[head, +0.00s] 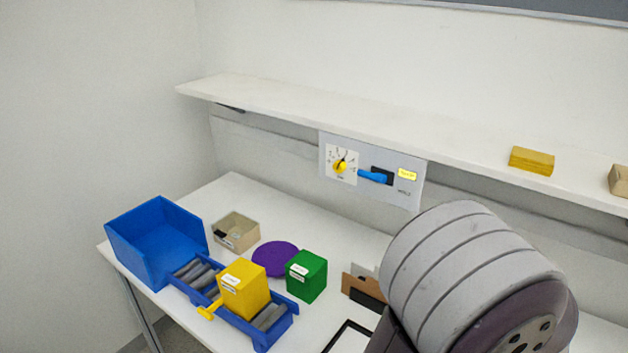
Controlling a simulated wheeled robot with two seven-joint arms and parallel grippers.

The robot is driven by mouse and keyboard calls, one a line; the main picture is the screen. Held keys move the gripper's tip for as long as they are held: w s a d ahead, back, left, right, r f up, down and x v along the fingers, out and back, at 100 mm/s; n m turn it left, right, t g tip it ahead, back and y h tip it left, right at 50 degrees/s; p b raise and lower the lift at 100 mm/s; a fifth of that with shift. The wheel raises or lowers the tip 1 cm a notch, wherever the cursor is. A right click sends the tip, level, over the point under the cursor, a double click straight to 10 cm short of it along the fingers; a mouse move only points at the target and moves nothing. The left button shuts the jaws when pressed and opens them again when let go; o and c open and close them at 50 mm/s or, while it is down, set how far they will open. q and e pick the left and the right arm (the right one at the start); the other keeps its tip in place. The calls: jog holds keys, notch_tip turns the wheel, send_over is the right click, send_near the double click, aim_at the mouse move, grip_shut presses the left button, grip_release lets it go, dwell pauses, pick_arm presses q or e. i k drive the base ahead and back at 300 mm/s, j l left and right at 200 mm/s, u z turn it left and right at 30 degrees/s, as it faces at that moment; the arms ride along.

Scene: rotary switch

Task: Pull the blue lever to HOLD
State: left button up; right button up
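The blue lever (372,176) sticks out of a dark slot in a light grey panel (395,197) on the wall below the shelf. Its handle reaches to the left and toward me. To the right of the slot are a bright yellow label (407,174), too small to read, and below it small dark lettering that seems to say HOLD. A yellow rotary knob (340,167) with a dial sits on the panel's left half. No gripper shows in the head view. A large grey and dark link of my arm fills the lower right, apart from the lever in the picture.
The white shelf (290,100) overhangs the panel.

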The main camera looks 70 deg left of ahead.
aim_at(378, 178)
jog(key=u, duration=2.2)
